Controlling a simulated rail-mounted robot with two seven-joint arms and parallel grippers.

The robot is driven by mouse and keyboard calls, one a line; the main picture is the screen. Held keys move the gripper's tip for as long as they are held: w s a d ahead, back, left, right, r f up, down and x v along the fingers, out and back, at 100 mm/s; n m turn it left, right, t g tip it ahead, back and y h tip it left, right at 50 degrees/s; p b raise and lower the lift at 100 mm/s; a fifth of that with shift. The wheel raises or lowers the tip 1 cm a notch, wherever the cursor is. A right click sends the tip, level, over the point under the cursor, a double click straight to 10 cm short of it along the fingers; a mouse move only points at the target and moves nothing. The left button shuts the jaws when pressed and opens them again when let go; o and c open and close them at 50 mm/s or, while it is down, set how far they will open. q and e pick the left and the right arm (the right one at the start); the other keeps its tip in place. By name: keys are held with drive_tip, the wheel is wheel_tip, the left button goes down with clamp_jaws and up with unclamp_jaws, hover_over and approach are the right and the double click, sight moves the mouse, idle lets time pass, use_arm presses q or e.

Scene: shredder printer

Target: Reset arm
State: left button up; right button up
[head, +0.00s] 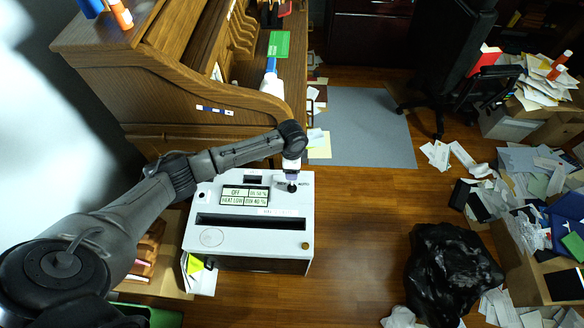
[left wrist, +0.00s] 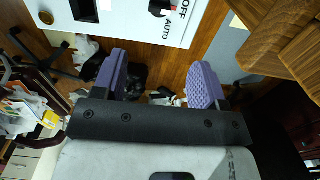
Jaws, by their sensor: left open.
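My left arm (head: 225,155) reaches in from the left over the white shredder (head: 206,189). My left gripper (head: 291,177) is near the black knob (head: 292,187) at the shredder's back right corner; in the head view it cannot be told whether they touch. In the left wrist view the purple fingers of my left gripper (left wrist: 158,82) are spread, with nothing between them. The knob (left wrist: 161,7) and the words OFF and AUTO show beyond them, apart from the fingers. The shredder's display (head: 245,195) reads OFF and HEAT LOW. My right gripper is not in view.
A wooden roll-top desk (head: 170,85) stands behind the shredder. A black bag (head: 450,270) lies on the floor to the right, with scattered papers and boxes (head: 520,130) beyond. A black office chair (head: 440,60) stands at the back. Wood floor right of the shredder is clear.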

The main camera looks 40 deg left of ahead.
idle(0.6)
use_arm(q)
drive_tip(key=w+d+r+n+t+y, duration=0.1)
drive_tip(key=w+d+r+t, duration=0.15)
drive_tip(key=r, duration=0.45)
drive_tip(key=w+d+r+n+t+y, duration=0.1)
drive_tip(key=w+d+r+n+t, duration=0.15)
drive_tip(key=r, duration=0.45)
drive_tip(key=s+d+r+t+h, duration=0.1)
drive_tip(key=s+d+r+t, duration=0.3)
drive_tip(key=s+d+r, duration=0.15)
drive_tip(key=s+f+n+g, duration=0.2)
drive_tip(key=s+f, duration=0.3)
drive_tip(key=s, duration=0.5)
drive_tip(key=s+f+n+g+h, duration=0.15)
drive_tip(key=s+f, duration=0.35)
drive_tip(key=s, duration=0.5)
drive_tip(key=s+f+n+g, duration=0.15)
drive_tip(key=s+f, duration=0.35)
drive_tip(key=s, duration=0.5)
wheel_tip(320, 180, up, 32)
drive_tip(key=p, duration=3.2)
drive_tip(key=shift+d+r, duration=0.2)
drive_tip(key=shift+d, duration=0.15)
